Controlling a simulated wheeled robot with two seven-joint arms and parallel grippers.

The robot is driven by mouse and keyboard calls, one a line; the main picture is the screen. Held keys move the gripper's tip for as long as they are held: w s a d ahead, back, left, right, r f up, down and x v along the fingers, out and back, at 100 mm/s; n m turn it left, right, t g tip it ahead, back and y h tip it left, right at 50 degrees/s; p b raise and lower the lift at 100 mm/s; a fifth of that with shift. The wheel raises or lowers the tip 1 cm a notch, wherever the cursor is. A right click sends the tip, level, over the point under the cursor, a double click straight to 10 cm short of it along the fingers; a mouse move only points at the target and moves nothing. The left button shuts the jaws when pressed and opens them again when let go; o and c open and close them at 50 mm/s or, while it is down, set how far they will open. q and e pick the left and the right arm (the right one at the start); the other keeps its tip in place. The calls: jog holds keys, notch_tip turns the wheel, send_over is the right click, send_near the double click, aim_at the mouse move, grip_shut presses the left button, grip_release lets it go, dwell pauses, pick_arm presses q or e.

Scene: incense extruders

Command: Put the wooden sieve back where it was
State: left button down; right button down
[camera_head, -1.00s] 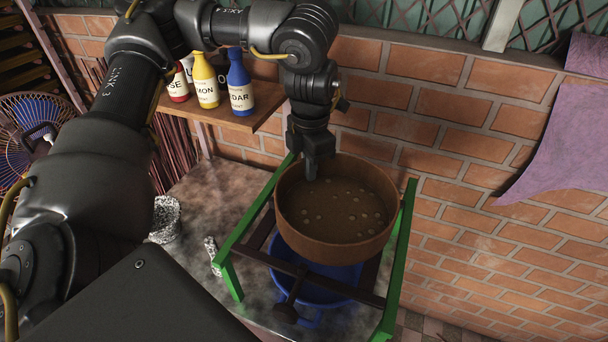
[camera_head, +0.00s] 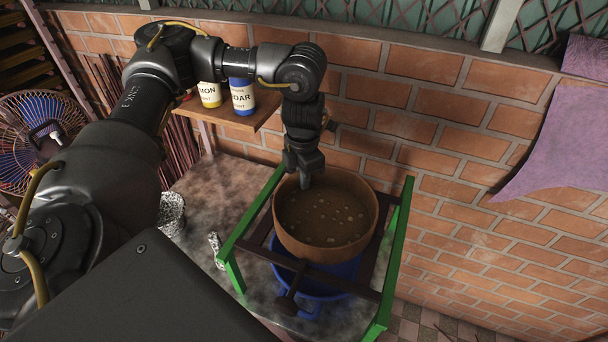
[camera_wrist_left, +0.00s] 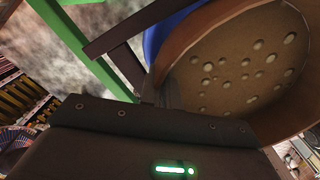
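The wooden sieve (camera_head: 325,244) is a round brown pan with pale round spots on its floor. It is roughly level over the blue bucket (camera_head: 345,271), between the green-legged stand's (camera_head: 396,250) side rails. My left gripper (camera_head: 306,180) points down at the sieve's back-left rim and is closed on it; the finger contact is partly hidden. In the left wrist view the sieve (camera_wrist_left: 235,85) fills the upper right, close against the gripper. Whether the sieve touches the dark crossbars (camera_head: 345,285) is unclear. My right gripper is out of view.
A wooden shelf (camera_head: 205,113) with bottles, including a blue one (camera_head: 243,97), is on the brick wall behind my left arm. A speckled cup (camera_head: 172,212) and a small speckled object (camera_head: 215,246) sit on the table, left of the stand. A fan (camera_head: 45,135) stands far left.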

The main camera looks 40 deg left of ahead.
pick_arm(q)
jog(key=shift+f, duration=0.2)
jog(key=c, duration=1.6)
grip_release()
jog(key=shift+f+b, duration=0.15)
jog(key=shift+b, duration=0.4)
jog(key=r+b, duration=0.1)
jog(key=r, duration=1)
jog(key=shift+s+r, duration=0.1)
jog(key=shift+s, duration=0.1)
